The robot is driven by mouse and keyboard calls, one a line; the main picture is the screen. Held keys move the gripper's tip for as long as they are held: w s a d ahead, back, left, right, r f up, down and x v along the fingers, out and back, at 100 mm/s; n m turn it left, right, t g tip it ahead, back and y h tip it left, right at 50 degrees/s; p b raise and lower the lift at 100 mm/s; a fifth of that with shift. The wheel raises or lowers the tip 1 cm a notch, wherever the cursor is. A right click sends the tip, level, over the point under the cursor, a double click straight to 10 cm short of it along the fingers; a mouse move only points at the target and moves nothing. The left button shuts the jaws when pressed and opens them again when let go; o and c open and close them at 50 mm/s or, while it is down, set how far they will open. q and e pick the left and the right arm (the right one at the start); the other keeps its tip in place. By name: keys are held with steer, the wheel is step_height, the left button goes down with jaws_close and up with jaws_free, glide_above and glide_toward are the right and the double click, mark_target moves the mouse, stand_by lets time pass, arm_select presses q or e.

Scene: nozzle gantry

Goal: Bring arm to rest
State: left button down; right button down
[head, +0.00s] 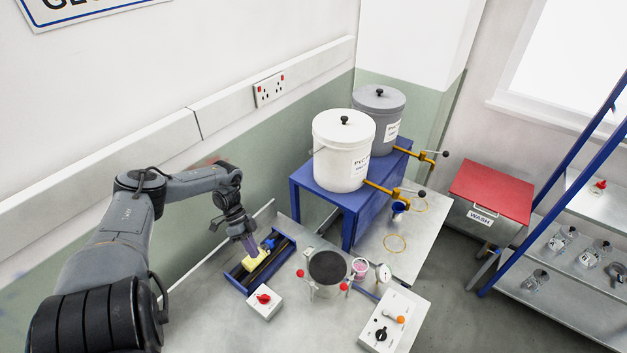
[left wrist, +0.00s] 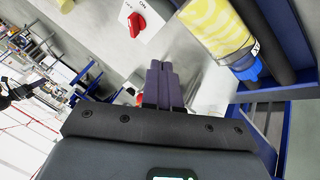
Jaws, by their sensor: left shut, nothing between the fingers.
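My left gripper (head: 252,250) hangs at the end of the left arm, over the blue roller stand (head: 283,243) on the bench. In the left wrist view its fingers (left wrist: 163,80) are shut together, with nothing between them. A yellow patterned cylinder with a blue cap (left wrist: 217,32) lies on the black rollers, beside the fingers and apart from them in that view. In the head view the yellow cylinder (head: 258,265) is partly hidden by the gripper.
A switch box with a red knob (head: 264,301) stands in front of the rollers. A dark-filled pot (head: 327,268) and a control box (head: 395,318) stand to the right. White (head: 341,150) and grey (head: 379,110) tubs stand on a blue stand behind. A red-lidded wash bin (head: 492,190) is farther right.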

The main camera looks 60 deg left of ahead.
arm_select(q)
steer(key=shift+s+d, duration=0.15)
steer(key=shift+s, duration=0.2)
steer(key=s+d+f+h+p, duration=0.1)
steer(key=d, duration=0.3)
steer(key=s+d+f+h+p, duration=0.1)
steer(key=s+d+f, duration=0.1)
steer(key=d, duration=0.3)
steer(key=s+d+f+h+p, duration=0.1)
steer(key=d, duration=0.3)
steer(key=shift+s+d+f, duration=0.25)
steer(key=shift+s+f, duration=0.05)
steer(key=w+d+r+m+t+h+p, duration=0.1)
steer(key=w+d+p, duration=0.1)
steer(key=d, duration=1.3)
steer(key=w+d+r+m+t+p, duration=0.1)
steer(key=w+d+p, duration=0.2)
steer(key=d, duration=1.3)
steer(key=w+d+r+n+t+y+p, duration=0.1)
steer(key=w+r+n+t+y, duration=0.15)
steer(key=w+r, duration=0.4)
steer(key=w+d+r+n+t+y+p, duration=0.15)
steer(key=w+r+y, duration=0.25)
steer(key=r, duration=0.5)
steer(key=s+a+r+n+g+y, duration=0.3)
steer(key=s+a+r+g+y, duration=0.1)
steer(key=a, duration=0.4)
steer(key=shift+s+a+r, duration=0.3)
steer(key=shift+s+r, duration=0.3)
steer(key=shift+s, duration=0.45)
